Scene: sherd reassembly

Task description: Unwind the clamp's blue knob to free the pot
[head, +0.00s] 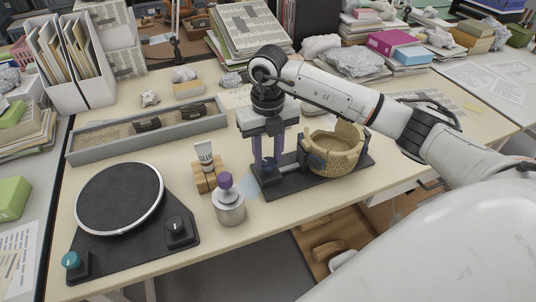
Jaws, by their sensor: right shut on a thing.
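The tan, patterned pot (339,158) sits in the clamp on the right of the desk, its rim uneven with one piece standing higher. The clamp has a dark base plate (318,182) and dark jaws against the pot's side. My right gripper (267,160) points down at the clamp's left end, its fingers shut around the blue knob (269,173), which is mostly hidden between and below the fingers. My left gripper is not in view.
A glue tube (204,156) in a wooden block and a grey jar with a purple cap (229,204) stand just left of the clamp. A turntable (119,198) is at left, a grey sand tray (147,132) behind. Papers and boxes crowd the back.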

